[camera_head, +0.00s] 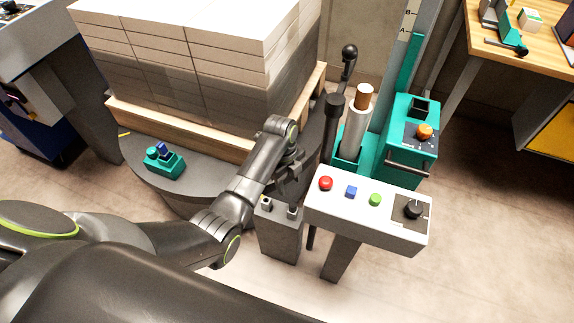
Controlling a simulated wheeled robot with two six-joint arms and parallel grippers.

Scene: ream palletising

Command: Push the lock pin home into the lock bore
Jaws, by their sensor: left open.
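My left gripper (289,190) points down over a grey post (281,235) that stands beside the round turntable (200,200). Its fingers are dark and look apart, with nothing clearly held between them. Small light and dark fittings (266,204) show on top of the post, close under the fingers. I cannot tell which of them is the lock pin, and the lock bore cannot be made out; my gripper and forearm cover part of this area. My right gripper is not in view.
A pallet (180,133) of stacked reams (200,60) stands on the turntable, with a teal block (164,162) at its near left. A white control panel (350,215) with buttons and a knob is just right of my gripper. Dark upright levers (333,115) and a teal machine (403,150) stand behind.

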